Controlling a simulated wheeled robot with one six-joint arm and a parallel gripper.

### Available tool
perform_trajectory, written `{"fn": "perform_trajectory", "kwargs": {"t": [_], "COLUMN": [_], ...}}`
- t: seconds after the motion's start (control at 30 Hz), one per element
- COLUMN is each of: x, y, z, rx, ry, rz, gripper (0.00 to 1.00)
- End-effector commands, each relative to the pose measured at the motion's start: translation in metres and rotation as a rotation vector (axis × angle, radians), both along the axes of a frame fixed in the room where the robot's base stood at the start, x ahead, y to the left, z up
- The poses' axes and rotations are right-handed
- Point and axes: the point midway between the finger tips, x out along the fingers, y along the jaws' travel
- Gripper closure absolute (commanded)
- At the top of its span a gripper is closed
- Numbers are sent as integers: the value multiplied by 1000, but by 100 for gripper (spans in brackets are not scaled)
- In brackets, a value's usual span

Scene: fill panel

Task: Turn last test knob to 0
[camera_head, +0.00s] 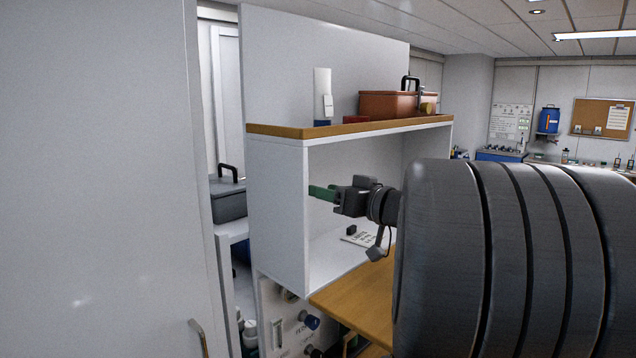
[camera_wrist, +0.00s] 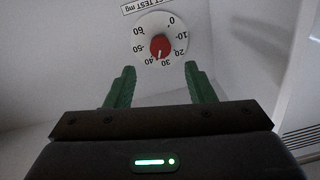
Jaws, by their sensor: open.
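The red test knob (camera_wrist: 160,46) sits at the centre of a round white dial (camera_wrist: 148,30), which appears upside down in the wrist view. The dial is numbered from 0 to 60 under a partly cropped "TEST mg" label. A pale mark on the knob seems to point between 30 and 40. My gripper (camera_wrist: 161,82) has its green fingers spread apart, with the knob beyond the gap between their tips and nothing held. In the head view my gripper (camera_head: 322,193) reaches inside the white cabinet (camera_head: 276,215), near its left wall. The knob is hidden there.
A wooden shelf top (camera_head: 345,128) carries a red-brown box (camera_head: 385,104). A wooden worktop (camera_head: 360,298) lies below the cabinet opening. A white door (camera_head: 100,180) fills the left.

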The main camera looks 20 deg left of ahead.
Motion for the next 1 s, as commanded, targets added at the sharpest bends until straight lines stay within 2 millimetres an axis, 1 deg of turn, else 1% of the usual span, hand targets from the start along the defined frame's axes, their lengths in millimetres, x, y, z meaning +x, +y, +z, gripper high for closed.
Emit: {"fn": "perform_trajectory", "kwargs": {"t": [0.03,0.2,0.43,0.63,0.9,0.97,1.0], "x": [2,13,24,29,29,29,29], "y": [10,38,68,79,80,79,79], "z": [1,1,1,0,0,0,0], "rx": [-1,0,0,0,1,-1,-1], "ry": [0,0,0,0,0,-1,-1], "rz": [5,4,2,0,-1,-1,-1], "gripper": [51,51,51,51,51,63,71]}}
